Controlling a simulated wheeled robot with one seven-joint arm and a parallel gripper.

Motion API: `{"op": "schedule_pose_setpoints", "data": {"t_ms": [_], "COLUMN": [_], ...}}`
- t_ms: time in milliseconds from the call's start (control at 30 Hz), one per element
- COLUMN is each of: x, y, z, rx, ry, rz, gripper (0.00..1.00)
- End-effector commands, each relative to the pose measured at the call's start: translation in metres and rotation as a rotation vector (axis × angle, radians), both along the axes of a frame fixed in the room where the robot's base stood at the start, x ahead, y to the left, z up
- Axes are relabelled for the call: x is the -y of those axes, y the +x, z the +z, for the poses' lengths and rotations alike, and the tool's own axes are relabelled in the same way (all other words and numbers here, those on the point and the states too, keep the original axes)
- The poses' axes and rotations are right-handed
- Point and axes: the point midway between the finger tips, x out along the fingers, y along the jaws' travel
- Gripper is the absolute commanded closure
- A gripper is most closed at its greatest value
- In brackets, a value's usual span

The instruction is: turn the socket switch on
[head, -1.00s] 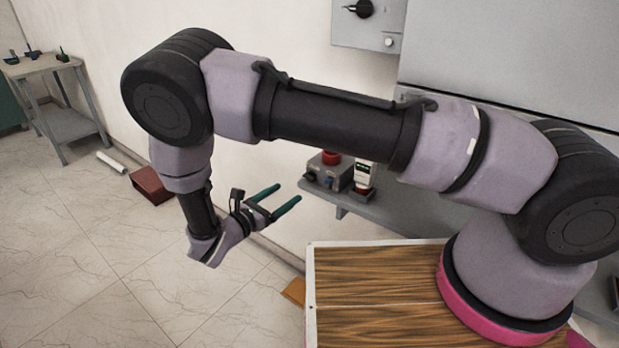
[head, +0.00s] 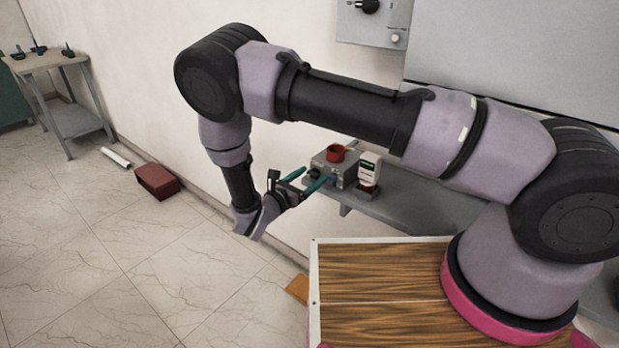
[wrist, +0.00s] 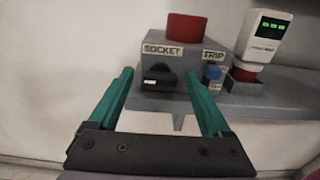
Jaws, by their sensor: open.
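The grey switch box (head: 341,165) stands on a grey wall shelf in the head view, beyond my gripper. In the wrist view the box (wrist: 180,48) carries a label "SOCKET" above a black rotary knob (wrist: 159,76), which is the socket switch. A blue knob (wrist: 211,73) sits under the label "TRIP" to its right. My gripper (wrist: 160,82) is open and empty, its green fingers on either side of the black knob in the picture. The left finger is left of the knob, the right finger between it and the blue knob. I cannot tell any contact.
A red cylinder (wrist: 186,27) is on top of the box. A white device with a green display (wrist: 264,35) stands on a red base to the right. The grey shelf (head: 400,197) runs right along the wall. A reddish box (head: 156,180) lies on the floor at left.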

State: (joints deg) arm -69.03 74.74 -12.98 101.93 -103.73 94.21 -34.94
Motion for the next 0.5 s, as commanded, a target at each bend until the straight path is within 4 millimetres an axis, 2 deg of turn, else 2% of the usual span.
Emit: {"op": "schedule_pose_setpoints", "data": {"t_ms": [167,267,300,400,500], "x": [0.0,-0.0001,-0.0001,0.0,-0.0001], "y": [0.0001,0.0001,0.0001,0.0,-0.0001], "z": [0.0001,0.0001,0.0001,0.0001,0.0001], "rx": [0.0,0.0,0.0,0.0,0.001], "ry": [0.0,0.0,0.0,0.0,0.002], "rz": [0.0,0.0,0.0,0.0,0.0], "gripper": [0.18,0.52,0.67,1.0,1.0]}}
